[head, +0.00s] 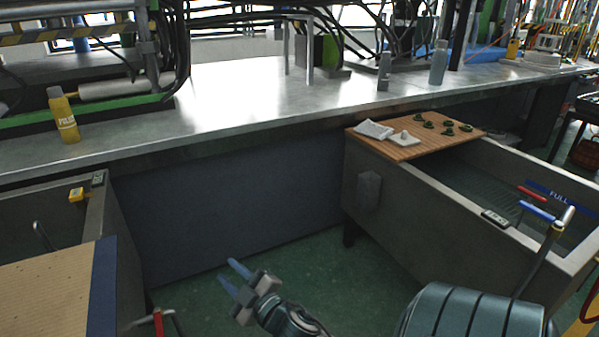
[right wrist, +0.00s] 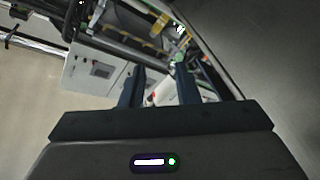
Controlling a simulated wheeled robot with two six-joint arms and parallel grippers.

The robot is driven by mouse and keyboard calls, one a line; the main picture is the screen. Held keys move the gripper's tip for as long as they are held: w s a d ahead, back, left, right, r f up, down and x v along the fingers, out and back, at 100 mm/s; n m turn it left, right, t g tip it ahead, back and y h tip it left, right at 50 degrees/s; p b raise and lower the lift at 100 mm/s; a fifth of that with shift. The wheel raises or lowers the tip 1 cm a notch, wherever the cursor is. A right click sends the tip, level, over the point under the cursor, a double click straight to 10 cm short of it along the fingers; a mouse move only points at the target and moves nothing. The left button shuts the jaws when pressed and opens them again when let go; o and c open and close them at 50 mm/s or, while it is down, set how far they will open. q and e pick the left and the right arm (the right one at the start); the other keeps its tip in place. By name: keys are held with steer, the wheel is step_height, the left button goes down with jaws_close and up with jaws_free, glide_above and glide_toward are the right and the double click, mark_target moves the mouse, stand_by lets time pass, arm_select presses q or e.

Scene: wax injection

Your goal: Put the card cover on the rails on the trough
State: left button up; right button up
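A brown card sheet with a dark blue edge strip (head: 60,295), which looks like the card cover, shows at the lower left. It lies over or in front of the left grey trough (head: 118,255); I cannot tell whether it rests on rails. A second grey trough (head: 400,215) stands at the right, with a slatted wooden board across its back end. My right gripper (head: 232,276) is low over the green floor between the troughs, apart from both. Its blue fingers are apart and empty, as the right wrist view (right wrist: 159,88) also shows. My left gripper is not in view.
The wooden board (head: 432,148) carries a white cloth, a pale dish and several dark green pieces. Red and blue handles (head: 537,210) and a small remote-like box (head: 495,217) are at the right trough. A yellow bottle (head: 64,118) stands on the long metal bench (head: 230,100).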

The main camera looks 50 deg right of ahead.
steer(key=s+a+f+m+g, duration=0.2)
steer(key=s+f+g, duration=0.5)
steer(key=s, duration=0.4)
steer(key=s+a+f+m+g, duration=0.1)
steer(key=s+f+m+g, duration=0.3)
steer(key=s+f+g, duration=0.4)
steer(key=s+f, duration=0.1)
steer(key=s, duration=0.2)
steer(key=shift+s+a+m, duration=0.25)
steer(key=shift+a+m, duration=0.15)
